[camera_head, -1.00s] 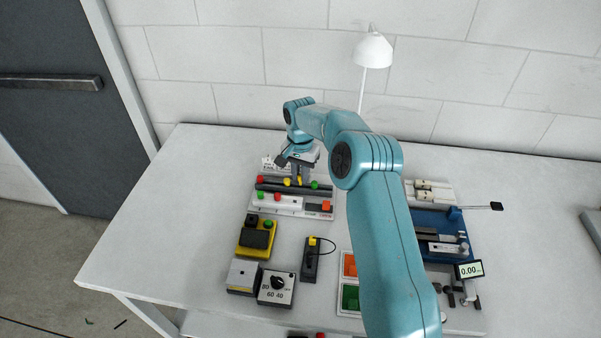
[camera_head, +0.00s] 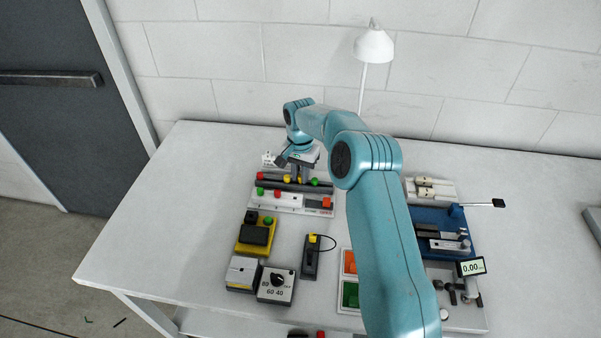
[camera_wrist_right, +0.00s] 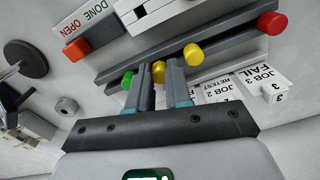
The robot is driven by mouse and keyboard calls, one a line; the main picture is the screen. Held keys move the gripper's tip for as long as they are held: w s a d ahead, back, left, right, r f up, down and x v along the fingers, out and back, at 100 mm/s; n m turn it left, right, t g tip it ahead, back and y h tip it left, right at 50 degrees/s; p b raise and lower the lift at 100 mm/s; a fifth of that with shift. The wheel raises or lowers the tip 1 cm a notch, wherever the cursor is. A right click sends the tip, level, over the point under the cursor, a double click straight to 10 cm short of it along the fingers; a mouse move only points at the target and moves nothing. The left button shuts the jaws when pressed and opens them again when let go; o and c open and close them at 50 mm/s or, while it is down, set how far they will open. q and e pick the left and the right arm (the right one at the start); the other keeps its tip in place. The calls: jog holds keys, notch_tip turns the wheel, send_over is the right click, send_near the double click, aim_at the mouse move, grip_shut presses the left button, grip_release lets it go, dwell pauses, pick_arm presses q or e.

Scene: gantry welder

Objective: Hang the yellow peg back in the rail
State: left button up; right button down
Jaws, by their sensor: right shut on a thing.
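The dark rail (camera_head: 268,186) runs along the back of a white board in the head view, and it also shows in the wrist view (camera_wrist_right: 228,43). My right gripper (camera_head: 298,181) is at the rail, pointing down. In the wrist view its fingers (camera_wrist_right: 160,78) are shut on a yellow peg (camera_wrist_right: 158,72). The held peg's round end shows at the fingertips, against the rail; I cannot tell how far it is seated. A second yellow peg (camera_wrist_right: 193,54) and a red peg (camera_wrist_right: 271,23) are to its right, and a green peg (camera_wrist_right: 128,82) to its left. My left gripper is out of view.
White job cards (camera_wrist_right: 220,92) stand beside the rail. A yellow box (camera_head: 253,248), a dial box (camera_head: 277,286) and a blue fixture (camera_head: 430,222) are nearby. The table's left side is clear.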

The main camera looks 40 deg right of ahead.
jog(key=shift+f, duration=0.35)
dwell(0.3)
jog(key=c, duration=1)
grip_release()
jog(key=shift+o, duration=0.2)
notch_tip(320, 180, up, 8)
jog(key=shift+f+b, duration=0.1)
jog(key=shift+b, duration=0.45)
notch_tip(320, 180, up, 9)
jog(key=p, duration=0.1)
jog(key=shift+f+p, duration=0.2)
jog(key=shift+p, duration=0.1)
